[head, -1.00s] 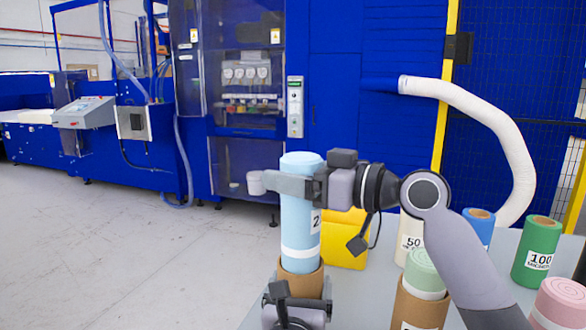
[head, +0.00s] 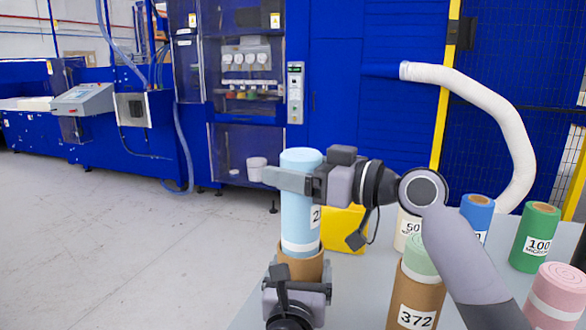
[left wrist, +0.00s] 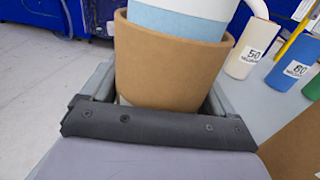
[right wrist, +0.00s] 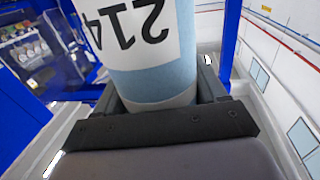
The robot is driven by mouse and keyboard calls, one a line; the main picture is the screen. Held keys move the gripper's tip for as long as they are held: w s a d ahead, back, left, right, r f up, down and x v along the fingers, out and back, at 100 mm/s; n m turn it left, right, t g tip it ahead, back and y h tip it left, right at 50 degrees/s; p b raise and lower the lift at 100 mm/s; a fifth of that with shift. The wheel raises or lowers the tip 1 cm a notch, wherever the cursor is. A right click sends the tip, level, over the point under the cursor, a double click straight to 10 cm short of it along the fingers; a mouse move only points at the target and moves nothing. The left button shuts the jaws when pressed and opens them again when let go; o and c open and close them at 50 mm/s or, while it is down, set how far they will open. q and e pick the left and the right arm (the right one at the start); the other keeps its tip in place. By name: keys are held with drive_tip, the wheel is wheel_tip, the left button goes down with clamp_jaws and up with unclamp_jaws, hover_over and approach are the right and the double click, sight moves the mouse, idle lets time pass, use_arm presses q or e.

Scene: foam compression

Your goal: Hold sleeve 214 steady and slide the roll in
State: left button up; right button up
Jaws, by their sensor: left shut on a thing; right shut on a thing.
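The light blue roll (head: 300,225) stands upright in the head view, its lower end inside the brown cardboard sleeve (head: 303,268). My right gripper (head: 292,182) is shut around the upper part of the roll. The right wrist view shows the roll's "214" label (right wrist: 128,22) between the fingers. My left gripper (head: 296,290) is shut around the sleeve below. In the left wrist view the sleeve (left wrist: 168,70) sits between the fingers, with the roll's white band and blue foam in its mouth. The sleeve's bottom and its label are hidden in the head view.
Sleeve 372 (head: 414,300) with a green roll (head: 418,258) stands right of the held sleeve. A yellow block (head: 342,229) is behind the roll.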

sight(301, 209)
drive_tip(key=shift+f, duration=0.2)
drive_tip(key=shift+f, duration=1.5)
drive_tip(key=shift+s+f, duration=0.1)
drive_tip(key=shift+f, duration=0.25)
